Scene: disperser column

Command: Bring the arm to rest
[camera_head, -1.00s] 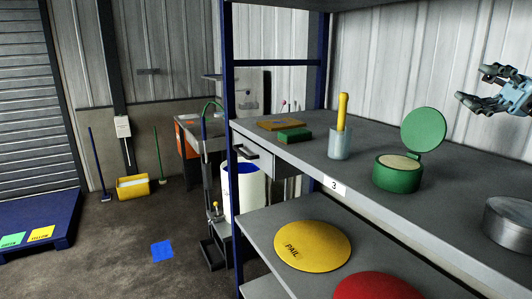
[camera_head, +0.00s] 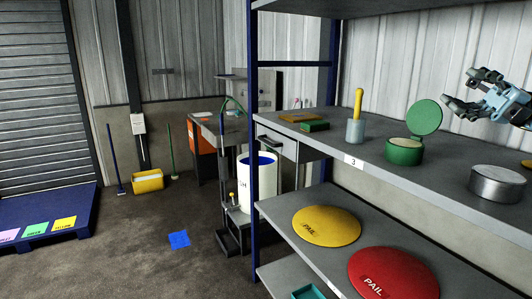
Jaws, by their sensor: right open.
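My right gripper (camera_head: 466,92) is in the upper right, above the back of the shelf. Its fingers are apart, point left and hold nothing. Below it, a green tin (camera_head: 404,151) with its round lid standing open sits on the shelf (camera_head: 345,146), apart from the gripper. My left gripper is not in view.
On the same shelf are a grey cup (camera_head: 355,131) with a yellow-handled tool, a green block (camera_head: 314,126) and a metal tin (camera_head: 497,184). The lower shelf holds yellow (camera_head: 327,226) and red (camera_head: 392,272) pail lids.

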